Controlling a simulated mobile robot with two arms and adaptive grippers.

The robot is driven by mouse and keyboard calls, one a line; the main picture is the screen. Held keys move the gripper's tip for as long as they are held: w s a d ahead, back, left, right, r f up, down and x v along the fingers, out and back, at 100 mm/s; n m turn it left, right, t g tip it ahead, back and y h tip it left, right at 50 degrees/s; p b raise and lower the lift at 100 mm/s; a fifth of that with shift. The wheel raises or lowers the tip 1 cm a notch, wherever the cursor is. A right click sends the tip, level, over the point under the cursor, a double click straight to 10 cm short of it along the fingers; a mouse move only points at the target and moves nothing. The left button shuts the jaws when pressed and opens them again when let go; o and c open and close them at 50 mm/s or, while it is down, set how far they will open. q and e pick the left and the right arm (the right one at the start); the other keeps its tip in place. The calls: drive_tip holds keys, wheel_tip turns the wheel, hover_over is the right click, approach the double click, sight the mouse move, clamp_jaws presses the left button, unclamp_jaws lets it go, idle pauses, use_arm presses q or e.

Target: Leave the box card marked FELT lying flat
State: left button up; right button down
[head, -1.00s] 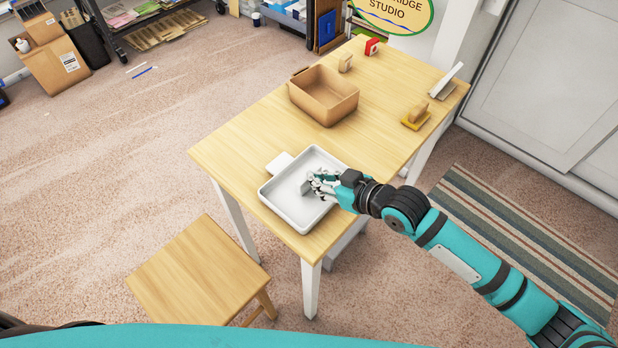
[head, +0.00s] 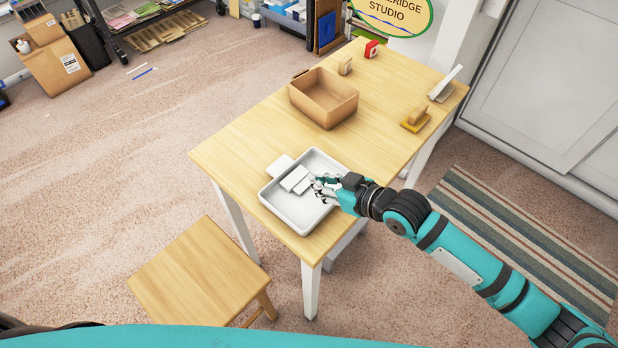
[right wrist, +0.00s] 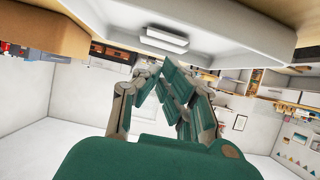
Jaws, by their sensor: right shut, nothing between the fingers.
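A small white card (head: 295,179), with no lettering I can read, is inside the shallow white tray (head: 273,203) near the table's front corner. It shows two pale faces with a line between them; I cannot tell if it lies fully flat. The card also shows in the right wrist view (right wrist: 165,38), beyond my fingers, with the tray (right wrist: 235,28) around it. My right gripper (head: 319,185) is shut and empty, its fingertips over the tray just right of the card, seemingly apart from it. The gripper also shows in the right wrist view (right wrist: 160,80). My left gripper is not in view.
A pale flat piece (head: 280,165) sits at the tray's back left side. An open cardboard box (head: 325,98) stands behind the tray, with a small block (head: 345,64), a red item (head: 372,48), a yellow-based item (head: 415,117) and a white stand (head: 446,84) farther back. A stool (head: 198,271) stands in front.

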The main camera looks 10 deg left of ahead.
drive_tip(key=shift+p+v, duration=1.65)
drive_tip(key=shift+v, duration=1.15)
